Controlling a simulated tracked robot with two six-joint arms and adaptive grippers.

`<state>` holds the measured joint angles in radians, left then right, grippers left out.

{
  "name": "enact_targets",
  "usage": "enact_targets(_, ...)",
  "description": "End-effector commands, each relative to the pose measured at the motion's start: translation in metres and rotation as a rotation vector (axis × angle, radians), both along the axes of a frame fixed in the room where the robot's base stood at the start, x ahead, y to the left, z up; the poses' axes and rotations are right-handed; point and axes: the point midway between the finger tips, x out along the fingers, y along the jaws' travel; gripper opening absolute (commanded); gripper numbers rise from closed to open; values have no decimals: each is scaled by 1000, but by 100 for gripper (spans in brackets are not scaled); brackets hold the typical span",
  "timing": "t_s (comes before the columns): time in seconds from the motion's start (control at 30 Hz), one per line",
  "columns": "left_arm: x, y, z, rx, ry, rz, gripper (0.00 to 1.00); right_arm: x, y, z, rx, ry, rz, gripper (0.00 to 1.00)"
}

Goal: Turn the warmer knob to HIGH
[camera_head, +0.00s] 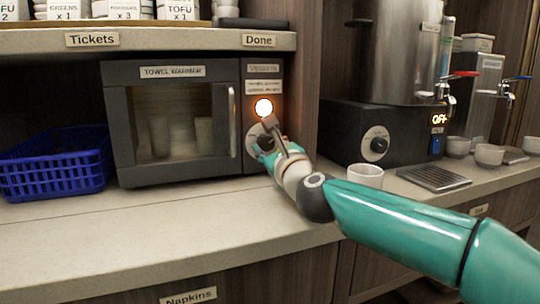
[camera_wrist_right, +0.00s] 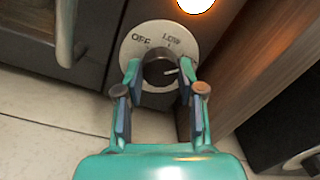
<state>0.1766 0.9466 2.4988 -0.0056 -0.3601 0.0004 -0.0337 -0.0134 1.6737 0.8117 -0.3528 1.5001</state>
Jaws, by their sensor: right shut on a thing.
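The towel warmer (camera_head: 220,68) stands on the counter under the shelf, its door shut. Its dark round knob (camera_wrist_right: 158,73) sits on a pale dial plate (camera_wrist_right: 133,45) below a glowing orange-white lamp (camera_head: 264,108). The plate reads OFF at upper left and LOW near the top. The knob's white mark points right and slightly up. No HIGH label is legible; my right finger covers part of the plate there. My right gripper (camera_head: 270,140) is shut on the knob, one finger on each side in the right wrist view. My left gripper is not in view.
A blue basket (camera_head: 55,174) stands left of the warmer. A wooden partition (camera_head: 305,80) rises just right of the knob. A white cup (camera_head: 365,175) stands near my right arm. A metal urn (camera_head: 395,50) is beyond. The front counter is clear.

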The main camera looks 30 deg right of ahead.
Motion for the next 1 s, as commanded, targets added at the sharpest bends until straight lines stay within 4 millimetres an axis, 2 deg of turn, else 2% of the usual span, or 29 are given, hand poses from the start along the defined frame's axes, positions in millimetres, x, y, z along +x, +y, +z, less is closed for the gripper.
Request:
enact_targets(0.03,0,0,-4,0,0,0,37,2,2,-9,32,5,3,3)
enact_targets(0.33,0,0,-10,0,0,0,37,2,2,-8,147,-21,3,3)
enact_targets(0.83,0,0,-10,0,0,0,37,2,2,-7,168,-27,2,3)
enact_targets(0.87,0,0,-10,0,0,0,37,2,2,-7,168,-27,2,40)
enact_targets(1.0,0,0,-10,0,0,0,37,2,2,-6,167,-28,2,63)
